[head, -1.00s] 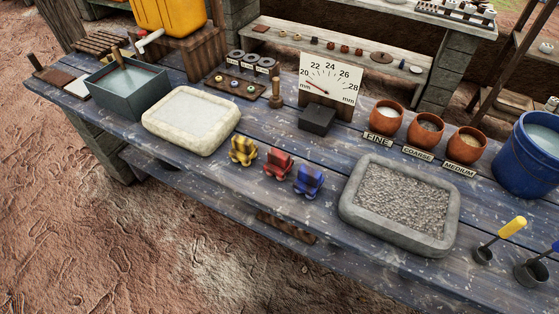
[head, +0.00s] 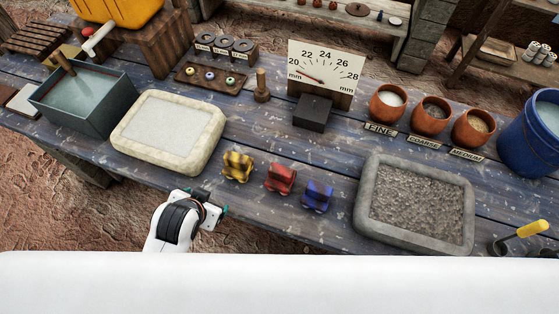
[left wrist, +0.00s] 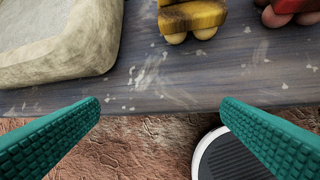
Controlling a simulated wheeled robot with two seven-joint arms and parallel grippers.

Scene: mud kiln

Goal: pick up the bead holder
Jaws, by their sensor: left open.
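No label marks a bead holder, and I cannot tell which thing it is. Three small clamp-like pieces stand in a row near the table's front edge: a yellow-and-brown one (head: 238,166), a red one (head: 280,178) and a blue one (head: 317,196). A dark wooden board (head: 182,80) with three ring-like beads and an upright wooden peg (head: 262,88) stand farther back. My left gripper (head: 208,205) is open and empty at the front edge, nearer than the yellow piece. In the left wrist view, the yellow piece (left wrist: 190,15) lies beyond the open fingers (left wrist: 162,108). My right gripper is out of view.
A pale stone tray (head: 127,142) lies left of the yellow piece. A grey gravel tray (head: 365,215) lies right of the blue one. Behind are a dial gauge (head: 322,62) and labelled clay pots (head: 388,107). The tabletop (head: 262,138) behind the row is clear.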

